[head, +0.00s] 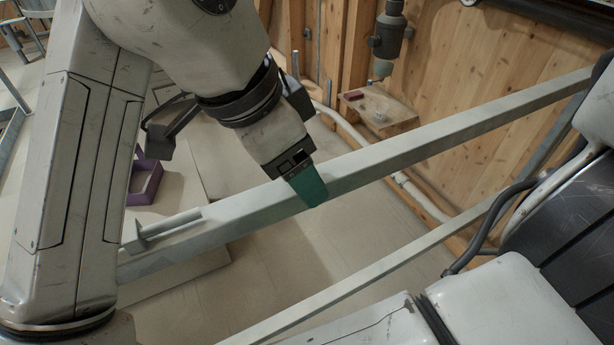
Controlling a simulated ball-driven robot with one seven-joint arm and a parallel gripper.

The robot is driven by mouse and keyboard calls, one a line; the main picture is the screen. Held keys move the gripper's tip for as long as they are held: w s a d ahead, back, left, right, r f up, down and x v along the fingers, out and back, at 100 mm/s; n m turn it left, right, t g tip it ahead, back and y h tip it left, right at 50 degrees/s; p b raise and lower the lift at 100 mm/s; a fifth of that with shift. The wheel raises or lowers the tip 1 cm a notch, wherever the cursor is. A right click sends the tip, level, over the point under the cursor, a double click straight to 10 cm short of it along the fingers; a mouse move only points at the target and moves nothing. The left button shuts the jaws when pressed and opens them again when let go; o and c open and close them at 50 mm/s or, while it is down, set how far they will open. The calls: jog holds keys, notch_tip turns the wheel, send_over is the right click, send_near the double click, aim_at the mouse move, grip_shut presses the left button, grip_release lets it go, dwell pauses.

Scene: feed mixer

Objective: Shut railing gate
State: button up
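A pale grey railing bar (430,137) runs diagonally from the lower left to the upper right, and a thinner lower bar (345,286) runs roughly along with it. I take these bars to be the railing gate, though its hinge and latch cannot be made out. A small bracket-like piece (170,222) sits on the upper bar near its left end. My gripper (309,187), with a teal finger, is at the middle of the upper bar and overlaps it in the picture. I cannot tell whether it touches the bar. Only one finger shows clearly, so its opening is hidden.
A purple frame-shaped object (146,184) is on the left beyond the bar. A white pipe (352,135) runs low along the wall. Open floor (300,250) shows between the bars.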

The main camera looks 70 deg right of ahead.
jog(key=shift+v, duration=2.6)
